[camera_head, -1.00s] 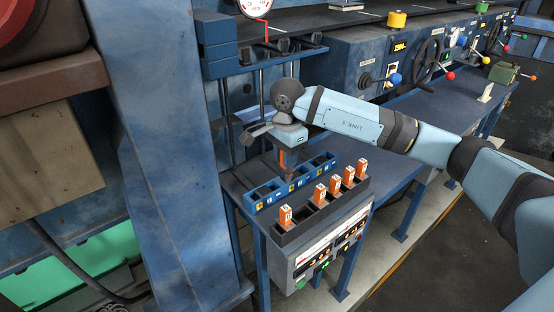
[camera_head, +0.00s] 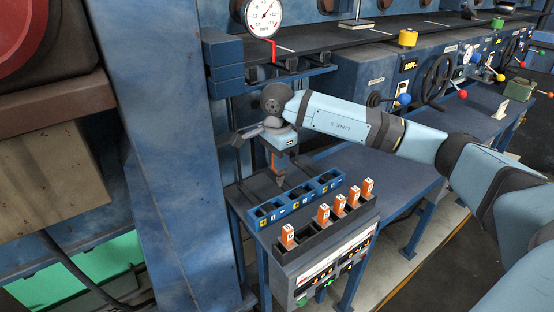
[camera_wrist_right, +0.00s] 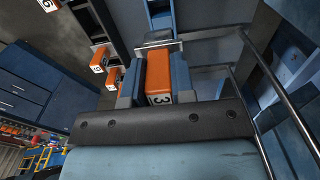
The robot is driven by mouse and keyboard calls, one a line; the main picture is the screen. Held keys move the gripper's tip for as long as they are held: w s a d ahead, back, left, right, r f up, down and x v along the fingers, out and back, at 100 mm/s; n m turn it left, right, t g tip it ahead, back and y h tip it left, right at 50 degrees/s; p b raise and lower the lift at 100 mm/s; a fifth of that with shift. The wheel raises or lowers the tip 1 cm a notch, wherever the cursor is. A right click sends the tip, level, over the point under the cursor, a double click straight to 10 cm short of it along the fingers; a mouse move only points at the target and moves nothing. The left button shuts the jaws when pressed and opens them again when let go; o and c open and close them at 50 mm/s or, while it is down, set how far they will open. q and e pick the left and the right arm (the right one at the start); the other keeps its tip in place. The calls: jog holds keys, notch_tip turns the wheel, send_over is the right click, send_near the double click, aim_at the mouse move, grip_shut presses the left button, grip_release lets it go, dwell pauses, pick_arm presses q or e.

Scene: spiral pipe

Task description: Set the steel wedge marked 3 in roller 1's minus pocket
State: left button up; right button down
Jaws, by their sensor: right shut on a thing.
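The wedge marked 3 has an orange upper body and shows its number in the right wrist view (camera_wrist_right: 159,78). My right gripper (camera_head: 279,165) is shut on it. In the head view the wedge's grey tip (camera_head: 280,183) points down, just behind the blue pocket rack (camera_head: 289,216); I cannot tell its exact height. The blue rack has a row of dark open pockets with small yellow and white labels on the front, too small to read surely. Which pocket is roller 1's minus is not clear. My left gripper is not in view.
A black rack (camera_head: 312,243) in front of the blue one holds several orange-topped wedges. A control panel (camera_head: 325,272) sits below it. A dial gauge (camera_head: 263,18) and a red pointer hang above, near the blue column (camera_head: 165,150). The blue bench (camera_head: 385,170) is clear to the right.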

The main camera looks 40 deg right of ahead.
aim_at(277, 184)
jog(key=shift+f+b, duration=0.25)
jog(key=shift+b, duration=0.15)
notch_tip(277, 184, down, 3)
jog(key=shift+f+b, duration=0.15)
jog(key=shift+b, duration=1.05)
jog(key=shift+f+b, duration=0.7)
jog(key=shift+f, duration=0.3)
jog(key=shift+b, duration=0.3)
jog(key=shift+b, duration=0.4)
jog(key=shift+f+b, duration=2.15)
jog(key=shift+f, duration=0.75)
